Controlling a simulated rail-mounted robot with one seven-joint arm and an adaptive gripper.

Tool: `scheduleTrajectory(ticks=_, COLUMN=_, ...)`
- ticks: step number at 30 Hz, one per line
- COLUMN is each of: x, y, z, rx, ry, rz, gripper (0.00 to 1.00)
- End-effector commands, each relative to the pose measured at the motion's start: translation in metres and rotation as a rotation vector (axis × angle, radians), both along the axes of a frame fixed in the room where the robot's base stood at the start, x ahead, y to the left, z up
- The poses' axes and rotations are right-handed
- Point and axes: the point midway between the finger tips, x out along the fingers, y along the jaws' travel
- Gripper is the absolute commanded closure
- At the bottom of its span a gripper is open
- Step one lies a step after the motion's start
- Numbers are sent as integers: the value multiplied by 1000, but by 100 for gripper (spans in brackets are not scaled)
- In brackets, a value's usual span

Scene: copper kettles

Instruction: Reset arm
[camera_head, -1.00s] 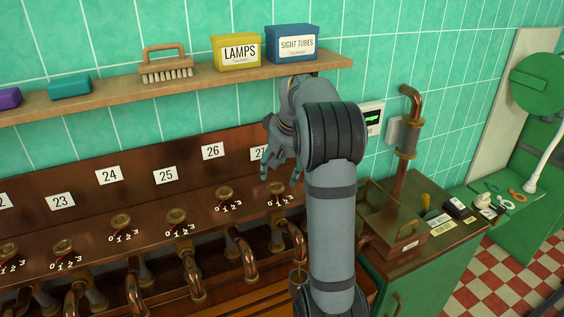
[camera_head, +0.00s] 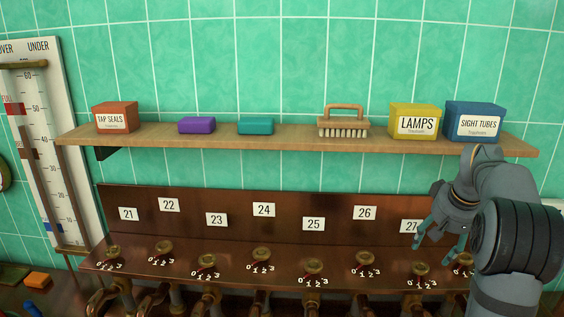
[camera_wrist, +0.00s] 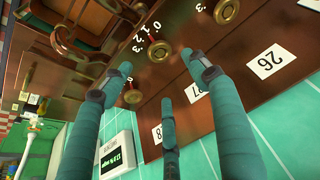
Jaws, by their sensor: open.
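My grey arm comes in at the right of the head view. My gripper (camera_head: 440,246) hangs in front of the copper panel (camera_head: 150,228), beside the number 27 tag (camera_head: 411,226). Its teal fingers are spread open with nothing between them. In the wrist view my gripper (camera_wrist: 158,74) shows three spread fingers over the panel, near brass knobs and the 26 tag (camera_wrist: 269,61). The arm hides part of the panel's right end.
Above the panel runs a wooden shelf (camera_head: 285,146) with an orange box (camera_head: 115,118), purple block (camera_head: 197,125), teal block (camera_head: 256,125), brush (camera_head: 343,121), yellow lamps box (camera_head: 414,121) and blue sight tubes box (camera_head: 474,121). A gauge board (camera_head: 45,150) stands at left.

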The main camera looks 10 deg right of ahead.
Motion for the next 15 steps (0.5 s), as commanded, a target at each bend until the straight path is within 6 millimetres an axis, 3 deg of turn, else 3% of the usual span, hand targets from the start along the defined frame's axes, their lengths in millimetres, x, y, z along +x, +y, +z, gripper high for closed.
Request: scheduleTrajectory(ticks=15, x=32, y=-11, z=-86, rx=3, ry=4, rz=-1, gripper=40)
